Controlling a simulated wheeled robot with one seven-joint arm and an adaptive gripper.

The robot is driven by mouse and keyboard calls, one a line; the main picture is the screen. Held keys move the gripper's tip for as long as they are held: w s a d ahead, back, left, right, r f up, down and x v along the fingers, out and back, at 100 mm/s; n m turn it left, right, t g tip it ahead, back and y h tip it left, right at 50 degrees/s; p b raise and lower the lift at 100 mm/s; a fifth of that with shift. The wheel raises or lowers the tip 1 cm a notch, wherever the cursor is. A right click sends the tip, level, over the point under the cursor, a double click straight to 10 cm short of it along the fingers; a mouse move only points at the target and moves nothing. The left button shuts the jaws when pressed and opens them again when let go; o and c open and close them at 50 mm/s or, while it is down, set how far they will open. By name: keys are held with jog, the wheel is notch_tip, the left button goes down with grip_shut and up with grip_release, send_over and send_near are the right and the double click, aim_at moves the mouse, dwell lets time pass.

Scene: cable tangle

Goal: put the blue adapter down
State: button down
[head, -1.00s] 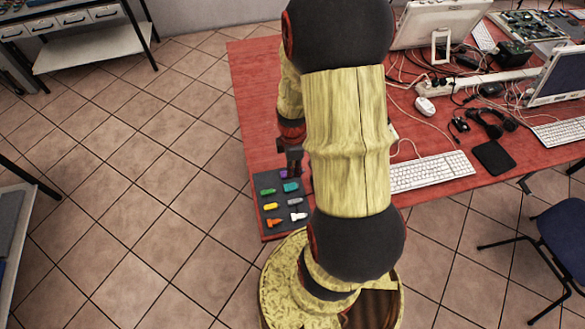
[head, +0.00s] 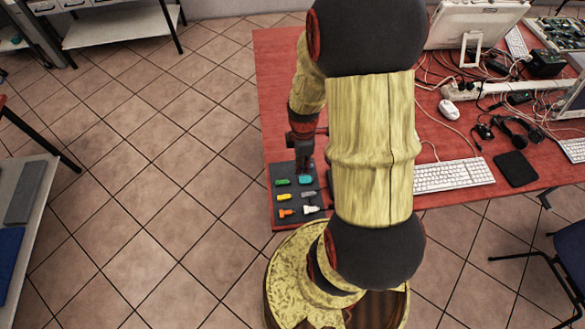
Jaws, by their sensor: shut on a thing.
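My gripper (head: 304,168) points down over the far end of the dark mat (head: 277,221) at the table's left edge. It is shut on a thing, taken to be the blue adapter. I cannot make out the adapter itself, which is hidden or too small between the dark fingers. A teal piece (head: 305,180) shows just in front of the fingertips. I cannot tell whether the held piece touches the mat.
A green piece (head: 282,181), yellow piece (head: 284,197), grey piece (head: 308,194), orange piece (head: 286,212) and white piece (head: 311,209) lie on the mat. My arm hides the table to its right. A keyboard (head: 454,174) and tangled cables lie beyond.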

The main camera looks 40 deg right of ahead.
jog(key=a+f+b, duration=0.2)
jog(key=a+f, duration=0.2)
jog(key=f, duration=0.1)
jog(key=b, duration=0.3)
send_over(283, 170)
notch_tip(283, 170, down, 9)
jog(key=shift+s+f, duration=0.15)
jog(key=shift+f, duration=0.35)
jog(key=shift+w+f+b, duration=0.2)
jog(key=shift+f+b, duration=0.35)
jog(key=shift+f, duration=0.9)
jog(key=shift+f, duration=0.15)
jog(key=c, duration=1.8)
grip_release()
jog(key=shift+o, duration=0.2)
